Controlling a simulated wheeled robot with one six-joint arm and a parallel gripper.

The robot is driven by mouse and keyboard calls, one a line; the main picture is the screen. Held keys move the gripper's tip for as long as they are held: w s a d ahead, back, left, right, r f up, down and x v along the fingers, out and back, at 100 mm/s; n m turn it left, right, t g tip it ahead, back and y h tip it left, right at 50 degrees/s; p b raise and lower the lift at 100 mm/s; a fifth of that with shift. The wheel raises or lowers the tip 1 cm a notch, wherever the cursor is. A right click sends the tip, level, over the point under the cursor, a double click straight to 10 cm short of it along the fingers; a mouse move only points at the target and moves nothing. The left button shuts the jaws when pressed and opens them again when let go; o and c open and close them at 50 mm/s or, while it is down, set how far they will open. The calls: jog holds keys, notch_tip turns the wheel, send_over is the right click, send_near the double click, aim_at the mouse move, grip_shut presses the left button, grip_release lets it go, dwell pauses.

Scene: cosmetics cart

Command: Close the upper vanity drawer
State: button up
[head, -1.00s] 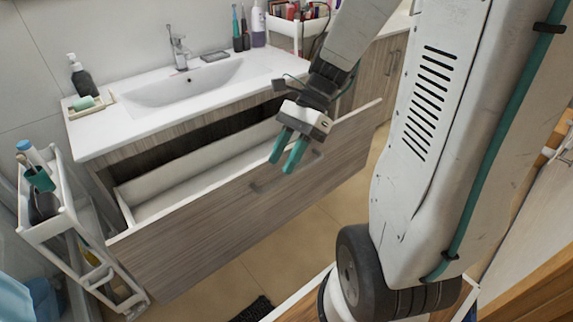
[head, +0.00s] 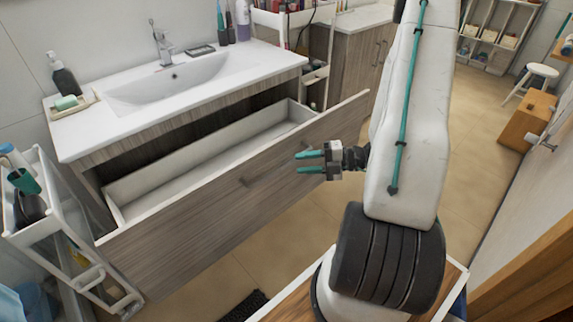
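The upper vanity drawer (head: 205,220) is pulled well out from under the white sink top. Its wood-grain front faces me, and its white inside (head: 200,165) is empty where I can see it.
The sink counter (head: 75,135) holds a soap dispenser (head: 64,78), a soap dish and a faucet. A white rolling cart (head: 65,225) stands close at the drawer's left end. A dark mat (head: 245,305) lies on the floor.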

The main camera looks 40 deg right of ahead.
aim_at(286, 163)
jog(key=x, duration=0.6)
jog(key=shift+s, duration=0.1)
grip_shut()
